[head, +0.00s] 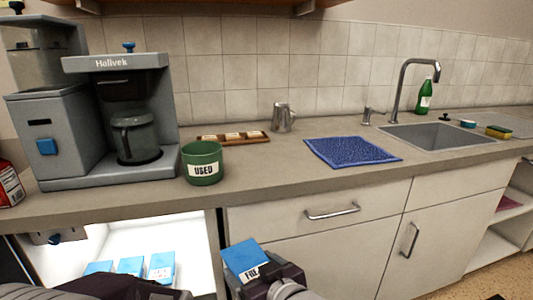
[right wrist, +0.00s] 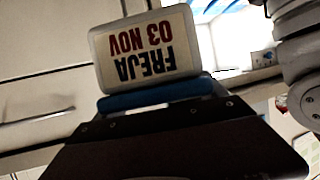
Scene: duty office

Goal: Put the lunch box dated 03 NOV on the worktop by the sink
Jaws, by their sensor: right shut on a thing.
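My right gripper (head: 262,277) is shut on a lunch box (head: 245,258) with a blue lid, held in front of the cabinet fronts below the worktop edge. In the right wrist view the box (right wrist: 145,50) shows a pale label reading FREJA 03 NOV, upside down. The worktop (head: 275,180) runs across the head view, with the steel sink (head: 437,138) at the right. A dark part of my left arm (head: 110,284) shows at the bottom left; its fingertips cannot be made out.
A lit open compartment (head: 190,240) under the worktop holds several blue-topped boxes (head: 130,265). On the worktop stand a coffee machine (head: 115,170), a green USED pot (head: 203,163), a wooden tray (head: 262,139), a metal jug (head: 283,118) and a blue mat (head: 352,151). Worktop in front of the mat is clear.

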